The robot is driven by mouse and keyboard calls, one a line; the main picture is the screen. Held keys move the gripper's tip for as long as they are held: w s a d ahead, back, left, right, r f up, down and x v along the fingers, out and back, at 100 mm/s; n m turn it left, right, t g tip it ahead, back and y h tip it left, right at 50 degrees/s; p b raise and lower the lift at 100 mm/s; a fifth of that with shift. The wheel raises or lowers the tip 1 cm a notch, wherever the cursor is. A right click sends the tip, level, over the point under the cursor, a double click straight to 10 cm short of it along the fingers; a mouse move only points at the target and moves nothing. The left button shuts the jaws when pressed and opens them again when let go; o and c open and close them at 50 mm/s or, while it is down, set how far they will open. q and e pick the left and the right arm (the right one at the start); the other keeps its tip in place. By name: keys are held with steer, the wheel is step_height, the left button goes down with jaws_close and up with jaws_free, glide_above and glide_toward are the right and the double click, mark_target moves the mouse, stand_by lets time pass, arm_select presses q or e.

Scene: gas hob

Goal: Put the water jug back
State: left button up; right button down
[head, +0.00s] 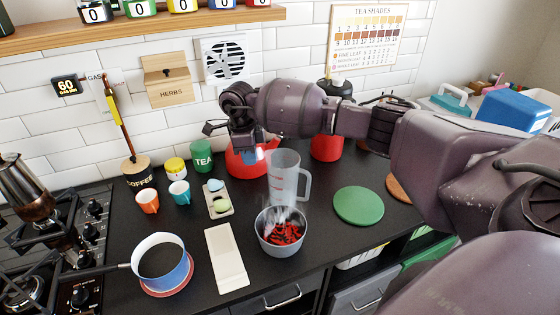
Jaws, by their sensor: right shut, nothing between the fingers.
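The water jug (284,178) is a clear measuring jug with faint red marks and a handle on its right side. It looks upright, just behind the metal bowl (263,238) that holds red pieces; its base is partly hidden by the bowl's rim area. My right gripper (243,143) is shut and empty, up and to the left of the jug, in front of the red kettle (262,160). It is apart from the jug. My left gripper is not in view.
A green round mat (358,205) lies bare right of the jug. A blue pot (163,263) stands at the left by the hob (92,232). My right arm spans the right side.

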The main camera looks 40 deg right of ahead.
steer(key=d+r, duration=0.1)
steer(key=r, duration=0.1)
steer(key=p, duration=0.2)
glide_above(297, 158)
steer(key=s+a, duration=0.2)
steer(key=a, duration=0.1)
steer(key=shift+s+d+f+m+h+p, duration=0.3)
steer(key=shift+s+d+f+h, duration=0.1)
steer(key=shift+s+d, duration=0.1)
steer(key=shift+w+f, duration=0.1)
steer(key=shift+f, duration=0.25)
steer(key=shift+a+f+b, duration=0.1)
steer(key=shift+f+b, duration=0.2)
steer(key=shift+f, duration=0.05)
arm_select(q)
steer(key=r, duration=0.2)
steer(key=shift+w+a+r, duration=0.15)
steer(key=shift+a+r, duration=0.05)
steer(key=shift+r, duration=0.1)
arm_select(e)
steer(key=shift+a+f, duration=0.1)
steer(key=shift+f, duration=0.05)
